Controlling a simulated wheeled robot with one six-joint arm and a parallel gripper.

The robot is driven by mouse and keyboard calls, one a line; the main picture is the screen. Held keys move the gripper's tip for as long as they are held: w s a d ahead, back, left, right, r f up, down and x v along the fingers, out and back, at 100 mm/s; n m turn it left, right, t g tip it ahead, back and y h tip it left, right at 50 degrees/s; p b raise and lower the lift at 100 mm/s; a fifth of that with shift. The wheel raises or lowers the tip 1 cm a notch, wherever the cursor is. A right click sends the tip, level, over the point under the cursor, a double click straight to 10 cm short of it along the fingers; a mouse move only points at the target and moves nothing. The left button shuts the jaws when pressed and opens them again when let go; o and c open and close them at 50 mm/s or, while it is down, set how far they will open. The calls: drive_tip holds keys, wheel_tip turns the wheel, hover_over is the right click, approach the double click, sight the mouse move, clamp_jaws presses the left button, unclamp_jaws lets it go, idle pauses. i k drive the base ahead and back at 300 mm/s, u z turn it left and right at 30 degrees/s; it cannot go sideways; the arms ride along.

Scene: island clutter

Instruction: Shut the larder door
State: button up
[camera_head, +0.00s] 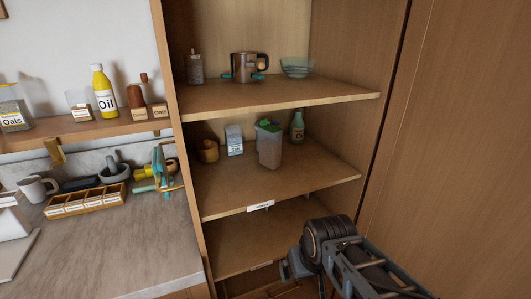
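The larder (284,195) stands open in the middle of the view, with wooden shelves and things on them. A broad wooden panel (465,150) fills the right side, beyond a dark vertical gap. It looks like the larder door swung open, but its handle and free edge are not visible. My gripper (292,266) is low in the view, in front of the lowest visible shelf and left of the panel. It appears apart from the panel. Its fingers are small and partly hidden by my wrist, so I cannot tell whether they are open.
The middle shelf (315,180) holds a lidded container, a green bottle and a carton. At left, a marble counter (120,245) holds a mug (37,188), a mortar (114,170) and a divided box.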

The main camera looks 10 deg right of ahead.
sight(447, 198)
drive_tip(key=u, duration=1.35)
drive_tip(key=k, duration=2.25)
drive_tip(key=z, duration=1.2)
